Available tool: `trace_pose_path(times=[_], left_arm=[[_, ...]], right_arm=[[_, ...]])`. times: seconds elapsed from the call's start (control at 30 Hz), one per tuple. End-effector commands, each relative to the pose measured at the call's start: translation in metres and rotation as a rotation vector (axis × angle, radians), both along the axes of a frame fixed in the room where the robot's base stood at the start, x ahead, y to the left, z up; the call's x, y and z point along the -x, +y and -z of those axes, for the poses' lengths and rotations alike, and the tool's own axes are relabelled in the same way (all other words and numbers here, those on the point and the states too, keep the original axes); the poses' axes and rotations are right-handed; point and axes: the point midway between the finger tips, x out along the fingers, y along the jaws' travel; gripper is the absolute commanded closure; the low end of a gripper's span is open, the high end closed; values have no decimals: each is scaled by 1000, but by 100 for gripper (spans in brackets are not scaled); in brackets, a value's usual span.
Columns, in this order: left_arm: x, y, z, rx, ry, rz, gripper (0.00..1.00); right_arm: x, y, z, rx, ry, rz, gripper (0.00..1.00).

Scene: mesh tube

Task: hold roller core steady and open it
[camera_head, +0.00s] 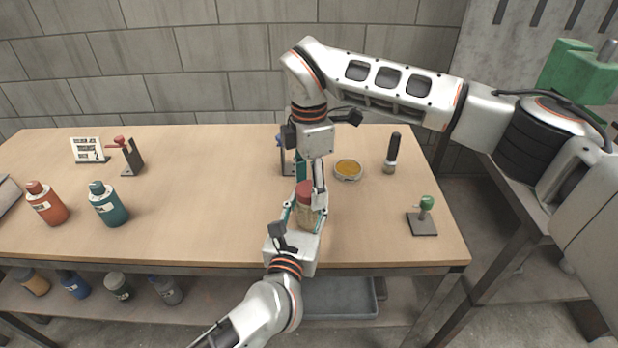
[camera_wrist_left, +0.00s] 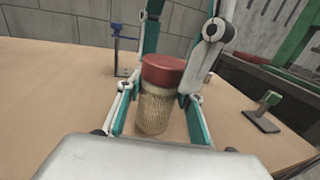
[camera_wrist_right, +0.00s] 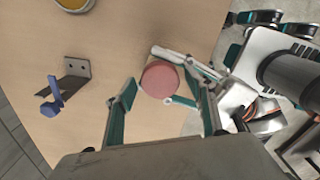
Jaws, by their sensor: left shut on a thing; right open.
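The roller core (camera_head: 308,217) is a pale mesh tube with a red cap (camera_head: 305,188). It stands upright near the table's front edge, and the cap sits on its top in the left wrist view (camera_wrist_left: 163,70). My left gripper (camera_head: 305,214) comes from the front and is shut on the tube's body, one finger on each side. The tube's mesh (camera_wrist_left: 154,110) shows between those fingers. My right gripper (camera_head: 310,185) reaches down from above and is open. In the right wrist view its fingers (camera_wrist_right: 163,100) stand apart on either side of the cap.
A green-knobbed stand (camera_head: 424,216) is near the right edge. A blue-handled bracket (camera_wrist_right: 62,88) stands behind. Orange (camera_head: 46,204) and teal (camera_head: 108,204) bottles are left; the table between is clear.

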Motion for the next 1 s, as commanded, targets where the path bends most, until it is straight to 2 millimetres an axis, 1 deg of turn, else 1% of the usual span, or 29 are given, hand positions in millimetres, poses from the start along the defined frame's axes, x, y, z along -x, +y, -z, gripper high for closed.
trace_pose_path(times=[0.17, 0.2, 0.27, 0.3, 0.33, 0.53, 0.63, 0.77, 1.0], left_arm=[[0, 0, 1, 0, 2, 0, 100], [0, 0, 1, 0, 2, 0, 100], [0, 0, 1, 0, 2, 0, 100], [0, 0, 1, 0, 2, 0, 100], [0, 0, 1, 0, 2, 0, 100], [0, 0, 1, 0, 2, 0, 100], [0, 0, 1, 0, 2, 0, 100], [0, 0, 1, 0, 2, 0, 100], [0, 0, 1, 0, 2, -1, 100]], right_arm=[[0, 0, 0, 0, 0, 0, 45], [0, 0, 0, 0, 0, 0, 56], [0, 0, 0, 0, 0, 0, 71], [0, 0, 0, 0, 0, 0, 82], [0, 0, 0, 0, 0, 0, 86], [0, 0, 0, 0, 0, -12, 86], [0, 0, -1, 1, -1, -93, 86], [0, 0, -1, 2, -2, -319, 86], [0, 0, -1, 3, -1, -797, 86]])
